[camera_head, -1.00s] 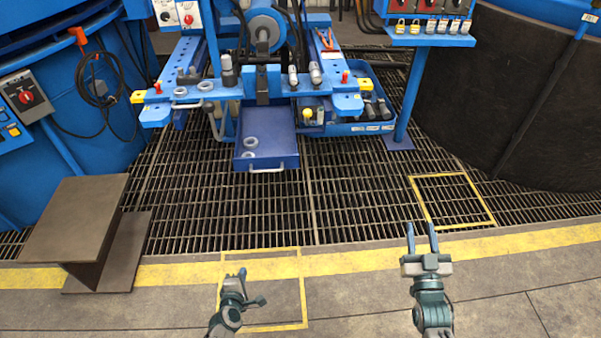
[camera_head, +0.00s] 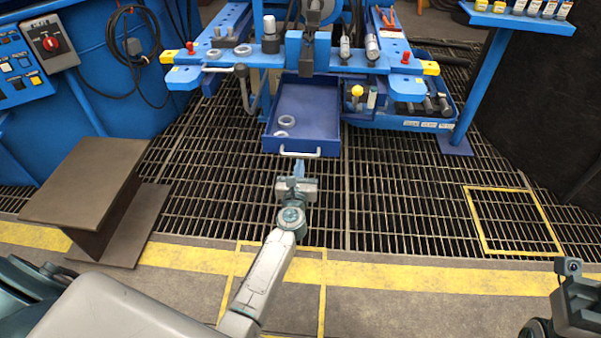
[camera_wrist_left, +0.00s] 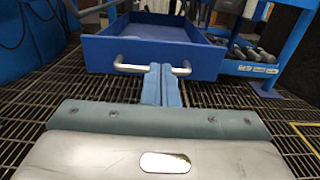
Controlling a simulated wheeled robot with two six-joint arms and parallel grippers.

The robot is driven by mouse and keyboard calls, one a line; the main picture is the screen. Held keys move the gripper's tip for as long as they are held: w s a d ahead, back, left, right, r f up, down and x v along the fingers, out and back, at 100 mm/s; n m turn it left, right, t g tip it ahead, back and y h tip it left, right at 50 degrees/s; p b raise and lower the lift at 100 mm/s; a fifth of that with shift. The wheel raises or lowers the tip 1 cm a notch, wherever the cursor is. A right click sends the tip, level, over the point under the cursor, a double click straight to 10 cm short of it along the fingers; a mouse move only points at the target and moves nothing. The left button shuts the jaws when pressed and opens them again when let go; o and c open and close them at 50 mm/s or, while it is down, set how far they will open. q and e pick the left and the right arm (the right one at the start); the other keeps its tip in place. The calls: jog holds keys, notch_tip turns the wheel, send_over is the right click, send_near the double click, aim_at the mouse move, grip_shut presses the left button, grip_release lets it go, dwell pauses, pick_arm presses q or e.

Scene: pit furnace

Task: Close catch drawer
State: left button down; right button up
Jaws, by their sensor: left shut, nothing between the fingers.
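The blue catch drawer (camera_head: 303,143) stands pulled out toward me below the blue machine frame, with metal rings (camera_head: 285,124) inside at its left. A silver bar handle (camera_head: 300,154) runs across its front. My left gripper (camera_head: 299,168) is shut and empty, just in front of the handle. In the left wrist view its blue fingertips (camera_wrist_left: 161,85) reach the middle of the handle (camera_wrist_left: 134,69) and hide part of it; I cannot tell whether they touch. The drawer front also shows in the left wrist view (camera_wrist_left: 205,62). Only part of my right arm shows at lower right; its fingers are not clear.
A brown steel beam (camera_head: 88,185) stands on the left. A blue tray of tools (camera_head: 405,118) lies right of the drawer, beside a blue post (camera_head: 482,85). Floor grating (camera_head: 400,200) around the drawer is clear.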

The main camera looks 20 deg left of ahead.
aim_at(303, 139)
pick_arm(q)
jog(key=b+x, duration=0.2)
jog(key=x, duration=0.7)
jog(key=shift+f, duration=0.2)
jog(key=shift+w+a+r, duration=0.1)
jog(key=shift+w, duration=0.25)
